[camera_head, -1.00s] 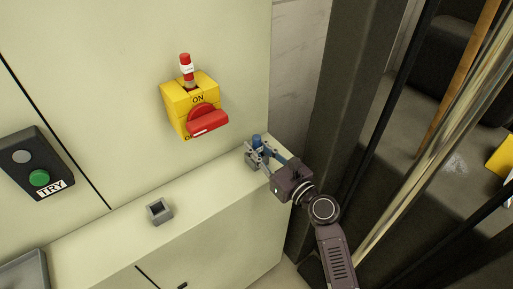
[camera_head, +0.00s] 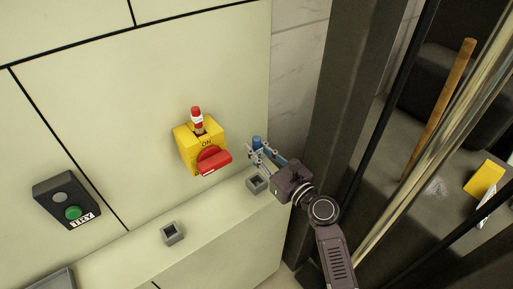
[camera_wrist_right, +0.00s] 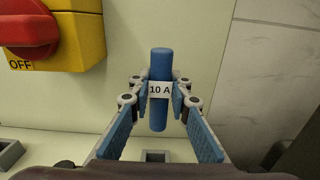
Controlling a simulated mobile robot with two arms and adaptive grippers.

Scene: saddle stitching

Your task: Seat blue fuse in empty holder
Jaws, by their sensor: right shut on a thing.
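The blue fuse (camera_head: 257,143) is upright between the fingers of my right gripper (camera_head: 264,154). The right wrist view shows the fuse (camera_wrist_right: 160,60) with a white "10 A" label and both blue finger pads (camera_wrist_right: 160,92) closed on it. The fuse hangs above a small grey square holder (camera_head: 256,184) at the right end of the ledge, apart from it. This holder (camera_wrist_right: 156,156) looks empty. A second grey holder (camera_head: 172,233) stands further left on the ledge and also looks empty. My left gripper is not in view.
A yellow switch box (camera_head: 186,143) with a red knob (camera_head: 214,161) is on the wall, a red-and-white fuse (camera_head: 197,120) standing in its top. A black TRY button box (camera_head: 66,200) is at left. A grey tray (camera_head: 50,284) sits bottom left. The ledge between holders is clear.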

